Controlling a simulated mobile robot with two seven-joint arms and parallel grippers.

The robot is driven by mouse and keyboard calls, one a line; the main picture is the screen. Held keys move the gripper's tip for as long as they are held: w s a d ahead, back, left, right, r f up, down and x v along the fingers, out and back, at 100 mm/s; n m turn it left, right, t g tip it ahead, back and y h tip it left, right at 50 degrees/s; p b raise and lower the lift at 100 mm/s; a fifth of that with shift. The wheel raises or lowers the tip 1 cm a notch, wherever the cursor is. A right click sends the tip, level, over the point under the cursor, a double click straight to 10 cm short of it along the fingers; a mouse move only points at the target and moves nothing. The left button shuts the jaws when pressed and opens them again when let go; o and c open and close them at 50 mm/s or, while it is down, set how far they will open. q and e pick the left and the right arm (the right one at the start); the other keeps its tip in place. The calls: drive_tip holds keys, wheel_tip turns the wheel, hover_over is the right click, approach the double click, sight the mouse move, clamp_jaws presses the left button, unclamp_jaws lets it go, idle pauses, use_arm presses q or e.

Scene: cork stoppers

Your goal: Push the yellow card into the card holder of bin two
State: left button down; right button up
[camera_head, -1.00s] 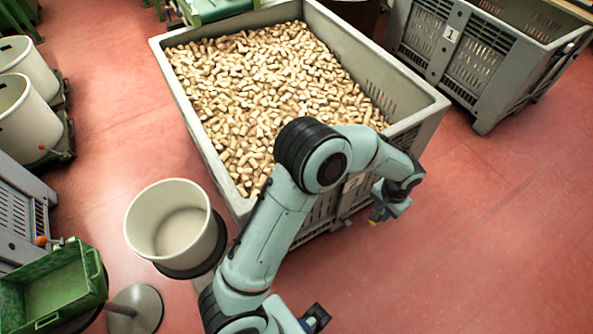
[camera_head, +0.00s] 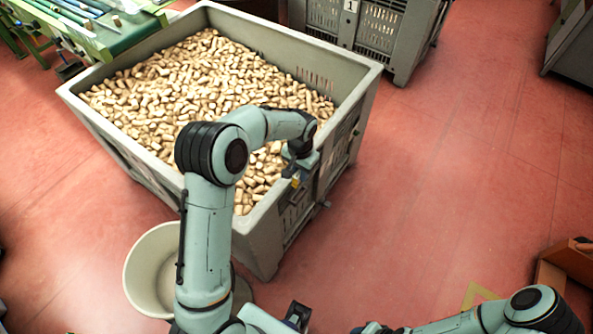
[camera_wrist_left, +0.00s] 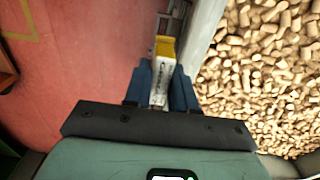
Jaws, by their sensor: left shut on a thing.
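The yellow card (camera_wrist_left: 164,48) is between the two blue fingers of my left gripper (camera_wrist_left: 162,84) in the left wrist view, with a pale printed face below its yellow end. I cannot tell whether the card touches the bin. The card holder and the bin's number are not clear behind my arm.
A second grey bin (camera_head: 402,40) marked 1 stands behind. A white bucket (camera_head: 140,262) stands at lower left, partly behind my arm. A green conveyor (camera_head: 128,32) is at upper left. The red floor (camera_head: 455,165) right of the bin is clear.

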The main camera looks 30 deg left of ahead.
sight(299, 183)
use_arm(q)
drive_tip(key=shift+s+a+f, duration=0.1)
drive_tip(key=shift+a+f, duration=0.05)
drive_tip(key=shift+s+f, duration=0.1)
drive_tip(key=shift+f, duration=0.05)
drive_tip(key=shift+f+b, duration=0.55)
drive_tip(key=shift+f, duration=0.4)
drive_tip(key=shift+f+b, duration=1)
drive_tip(key=shift+f, duration=1)
use_arm(e)
drive_tip(key=shift+s+f, duration=0.65)
drive_tip(key=shift+f, duration=0.35)
drive_tip(key=shift+s+f, duration=0.6)
drive_tip(key=shift+f, duration=0.35)
use_arm(q)
drive_tip(key=shift+f+b, duration=0.95)
drive_tip(key=shift+f, duration=0.65)
use_arm(e)
drive_tip(key=shift+s+f, duration=0.25)
drive_tip(key=shift+f, duration=0.25)
drive_tip(key=shift+s+f, duration=0.2)
drive_tip(key=shift+f, duration=0.3)
use_arm(q)
drive_tip(key=c, duration=0.8)
unclamp_jaws()
drive_tip(key=shift+c, duration=0.2)
drive_tip(key=shift+r, duration=0.15)
